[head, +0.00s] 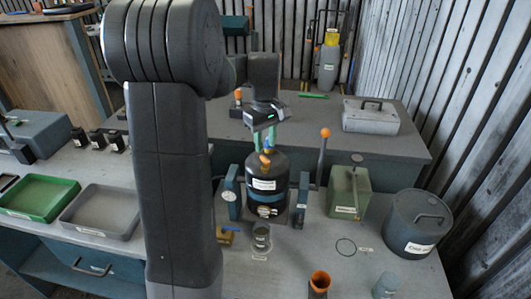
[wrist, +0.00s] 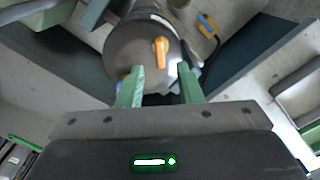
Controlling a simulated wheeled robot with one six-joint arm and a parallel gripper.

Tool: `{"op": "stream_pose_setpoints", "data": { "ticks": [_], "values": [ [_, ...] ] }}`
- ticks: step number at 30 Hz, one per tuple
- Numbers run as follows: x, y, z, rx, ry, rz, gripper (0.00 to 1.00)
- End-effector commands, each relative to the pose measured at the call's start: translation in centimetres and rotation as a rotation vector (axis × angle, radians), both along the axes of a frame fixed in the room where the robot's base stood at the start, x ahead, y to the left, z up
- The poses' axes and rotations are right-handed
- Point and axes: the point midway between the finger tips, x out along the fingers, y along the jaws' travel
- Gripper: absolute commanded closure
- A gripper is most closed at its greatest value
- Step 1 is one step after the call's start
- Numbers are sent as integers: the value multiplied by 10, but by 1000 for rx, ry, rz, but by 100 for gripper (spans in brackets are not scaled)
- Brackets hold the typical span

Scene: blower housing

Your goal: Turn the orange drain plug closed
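A dark cylindrical housing (head: 266,172) with white labels stands upright on the front bench between two blue-grey side brackets. An orange handle-shaped part (head: 265,160) sits on its top; it also shows in the wrist view (wrist: 160,50), apparently as the orange plug. A small tan fitting (head: 264,211) is low on the housing's front. My gripper (head: 265,146) is above the housing, pointing down. In the wrist view, its two green fingers (wrist: 160,68) are apart with nothing held between them. The orange part lies just beyond the fingertips; contact cannot be told.
An orange-knobbed lever (head: 323,150) rises right of the housing. A green box (head: 350,190) and a grey lidded can (head: 419,222) stand further right. A small jar (head: 261,236) and an orange-topped cup (head: 319,283) are in front. Green (head: 36,197) and grey trays lie left.

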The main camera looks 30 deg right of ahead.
Motion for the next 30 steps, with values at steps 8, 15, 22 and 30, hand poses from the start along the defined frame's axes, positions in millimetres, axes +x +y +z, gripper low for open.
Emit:
{"op": "stream_pose_setpoints", "data": {
  "ticks": [8,15,22,30],
  "values": [
    [0,0,-41,1,1,0,67],
    [0,0,-50,-1,0,0,67],
    [0,0,-50,-1,-1,0,77],
    [0,0,-50,-1,-1,-1,100]
  ]
}}
